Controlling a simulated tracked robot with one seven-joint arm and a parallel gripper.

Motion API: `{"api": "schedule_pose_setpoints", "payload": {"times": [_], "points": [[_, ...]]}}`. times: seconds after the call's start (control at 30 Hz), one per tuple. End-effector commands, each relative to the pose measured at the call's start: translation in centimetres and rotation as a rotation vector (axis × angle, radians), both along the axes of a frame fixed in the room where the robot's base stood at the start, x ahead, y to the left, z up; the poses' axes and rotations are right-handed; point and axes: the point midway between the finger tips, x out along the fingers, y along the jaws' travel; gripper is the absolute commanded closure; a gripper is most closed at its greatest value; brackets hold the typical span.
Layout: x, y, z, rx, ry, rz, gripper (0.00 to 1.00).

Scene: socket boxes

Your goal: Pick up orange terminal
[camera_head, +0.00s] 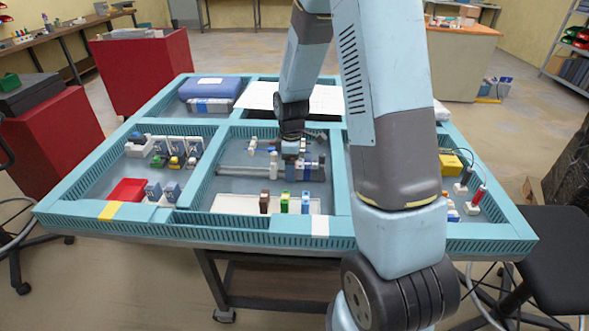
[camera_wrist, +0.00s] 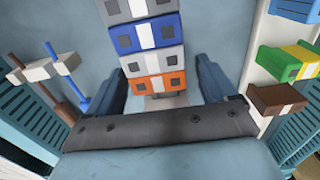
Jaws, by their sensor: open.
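The orange terminal (camera_wrist: 158,84) is the nearest block in a row of terminals in the wrist view, with a grey block, a blue block (camera_wrist: 150,35) and another grey block beyond it. My gripper (camera_wrist: 160,78) is open, with one finger on each side of the orange terminal. Gaps show between the fingers and the terminal; I cannot tell the height difference. In the head view my gripper (camera_head: 291,152) is over the middle compartment of the blue table, and I cannot make out the orange terminal there.
Brown (camera_head: 264,202), green (camera_head: 284,203) and blue (camera_head: 305,202) terminals stand on a white tray (camera_head: 235,204) at the compartment's front. A rail assembly (camera_head: 240,172) lies left of my gripper. Compartment walls divide the table (camera_head: 62,208). A red box (camera_head: 128,190) sits in the left compartment.

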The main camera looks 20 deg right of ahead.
Motion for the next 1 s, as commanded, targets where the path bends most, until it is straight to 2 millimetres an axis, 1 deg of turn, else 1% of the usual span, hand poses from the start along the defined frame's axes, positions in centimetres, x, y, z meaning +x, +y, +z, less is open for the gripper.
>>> {"api": "schedule_pose_setpoints", "payload": {"times": [0.03, 0.07, 0.67, 0.7, 0.9, 1.0], "points": [[0.00, 0.01, 0.01, 0.000, 0.000, 0.000, 0.16], [0.01, 0.02, 0.01, 0.000, 0.000, 0.000, 0.19], [-0.03, 0.07, 0.03, 0.000, 0.001, 0.001, 0.76], [-0.02, 0.07, 0.03, 0.000, 0.001, 0.001, 0.78], [-0.04, 0.11, 0.07, 0.000, 0.001, 0.001, 0.78], [0.04, 0.29, 0.42, 0.001, 0.000, 0.001, 0.78]]}}
